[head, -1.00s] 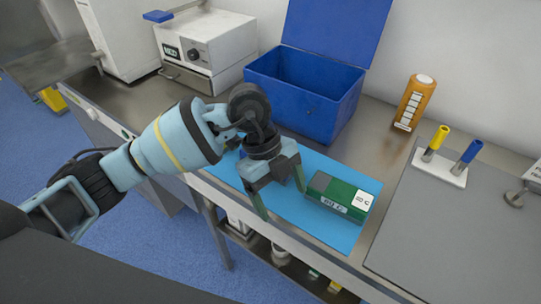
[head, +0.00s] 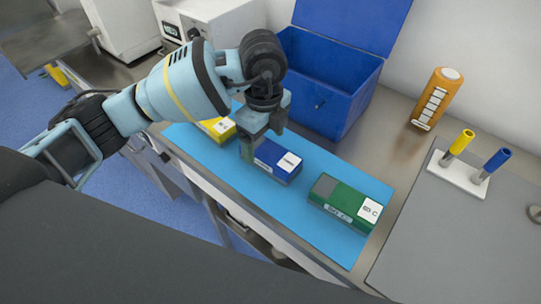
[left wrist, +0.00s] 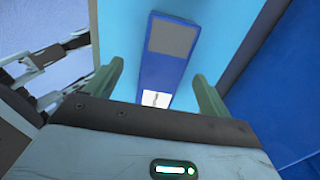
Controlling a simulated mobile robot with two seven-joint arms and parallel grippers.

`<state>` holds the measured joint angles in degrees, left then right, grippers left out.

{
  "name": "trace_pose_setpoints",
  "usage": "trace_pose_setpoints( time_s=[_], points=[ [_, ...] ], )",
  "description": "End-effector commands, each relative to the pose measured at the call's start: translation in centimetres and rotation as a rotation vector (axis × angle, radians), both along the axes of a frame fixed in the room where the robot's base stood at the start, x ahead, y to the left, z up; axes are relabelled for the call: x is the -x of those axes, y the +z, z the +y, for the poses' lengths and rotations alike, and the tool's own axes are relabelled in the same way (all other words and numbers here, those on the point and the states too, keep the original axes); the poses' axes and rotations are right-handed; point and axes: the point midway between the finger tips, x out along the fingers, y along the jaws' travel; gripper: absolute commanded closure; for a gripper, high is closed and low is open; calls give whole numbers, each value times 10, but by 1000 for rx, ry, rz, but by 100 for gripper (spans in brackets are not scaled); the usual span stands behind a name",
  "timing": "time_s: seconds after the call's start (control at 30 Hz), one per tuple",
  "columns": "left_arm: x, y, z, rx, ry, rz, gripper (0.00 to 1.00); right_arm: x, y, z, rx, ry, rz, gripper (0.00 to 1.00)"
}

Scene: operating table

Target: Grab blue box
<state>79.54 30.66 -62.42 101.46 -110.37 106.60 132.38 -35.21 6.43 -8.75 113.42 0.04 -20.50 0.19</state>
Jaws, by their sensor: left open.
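A small blue box (head: 279,162) with a white label lies on the light blue mat (head: 320,225), between a yellow box and a green box. My left gripper (head: 253,150) is at the blue box and hides part of its left end in the head view. In the left wrist view the blue box (left wrist: 163,68) shows a grey panel and a white label. It lies lengthwise between the two open fingers (left wrist: 160,72), with a gap on each side. The fingers' height above it is hard to tell. My right gripper is out of view.
The green box (head: 342,200) lies right of the blue one, the yellow box (head: 219,127) left. A large open blue container (head: 325,90) stands behind the mat. An orange bottle (head: 436,98) and a white holder (head: 458,175) with two handles are further right.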

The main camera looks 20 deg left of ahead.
Motion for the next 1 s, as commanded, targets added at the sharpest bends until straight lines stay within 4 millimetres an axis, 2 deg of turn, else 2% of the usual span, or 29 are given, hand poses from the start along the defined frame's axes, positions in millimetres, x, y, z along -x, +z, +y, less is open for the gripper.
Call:
trace_pose_setpoints(
  time_s=[0.17,0.37,0.5,0.73,0.77,1.0],
  points=[
    [0,-6,-3,1,0,0,18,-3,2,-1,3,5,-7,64],
    [0,-31,-13,0,-1,1,18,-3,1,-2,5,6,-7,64],
    [0,-49,-12,0,0,1,18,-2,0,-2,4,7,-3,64],
    [-1,-51,-12,1,-1,-3,18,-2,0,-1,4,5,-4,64],
    [-1,-51,-12,1,-1,-3,19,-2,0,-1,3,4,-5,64],
    [-1,-51,-12,1,-1,-2,51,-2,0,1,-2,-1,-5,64]
  ],
)
